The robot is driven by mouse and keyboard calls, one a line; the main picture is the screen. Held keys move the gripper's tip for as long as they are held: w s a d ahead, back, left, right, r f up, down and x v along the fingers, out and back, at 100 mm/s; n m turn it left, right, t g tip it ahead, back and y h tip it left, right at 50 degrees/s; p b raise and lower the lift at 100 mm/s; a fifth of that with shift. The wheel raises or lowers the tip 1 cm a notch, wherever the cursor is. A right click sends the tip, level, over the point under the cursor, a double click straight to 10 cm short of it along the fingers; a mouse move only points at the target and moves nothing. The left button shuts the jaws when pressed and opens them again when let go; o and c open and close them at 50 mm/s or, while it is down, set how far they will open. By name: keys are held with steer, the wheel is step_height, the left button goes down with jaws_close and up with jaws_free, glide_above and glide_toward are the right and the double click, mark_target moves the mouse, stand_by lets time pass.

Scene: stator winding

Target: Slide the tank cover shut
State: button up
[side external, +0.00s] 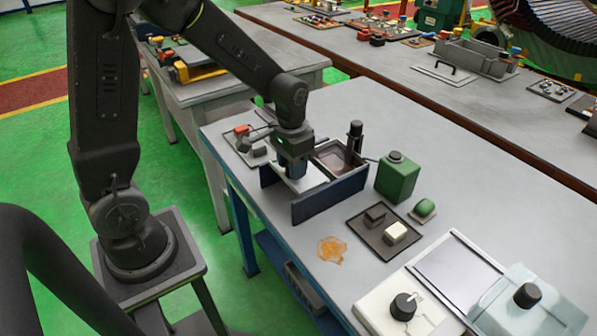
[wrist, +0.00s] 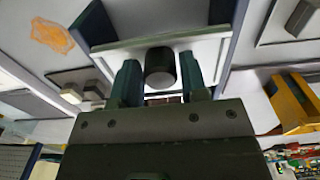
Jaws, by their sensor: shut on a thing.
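The tank (side external: 325,203) is a dark blue open-topped box on the grey table. Its pale cover (side external: 308,184) lies under my gripper at the left part of the tank, and the right part of the tank is open, with a brownish inside showing. In the wrist view the cover (wrist: 112,60) is a white plate with a dark round knob (wrist: 160,62). My gripper (side external: 292,172) points down, its fingers shut on the knob, one on each side of it in the wrist view (wrist: 160,82). The knob is hidden in the side view.
A dark upright post (side external: 355,137) stands by the tank's far right corner. A green container (side external: 397,178) is close to its right. A tray (side external: 372,240) with two small blocks and an orange stain (side external: 331,249) lie in front. A small tray (side external: 240,150) is left of the tank.

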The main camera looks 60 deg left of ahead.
steer(key=shift+s+f, duration=0.2)
steer(key=shift+f, duration=0.15)
steer(key=shift+c, duration=0.5)
steer(key=shift+w, duration=5.05)
steer(key=o, duration=0.6)
steer(key=shift+o, duration=0.4)
steer(key=shift+w+d, duration=0.1)
step_height(320, 180, up, 6)
steer(key=shift+r, duration=0.2)
steer(key=shift+w, duration=0.1)
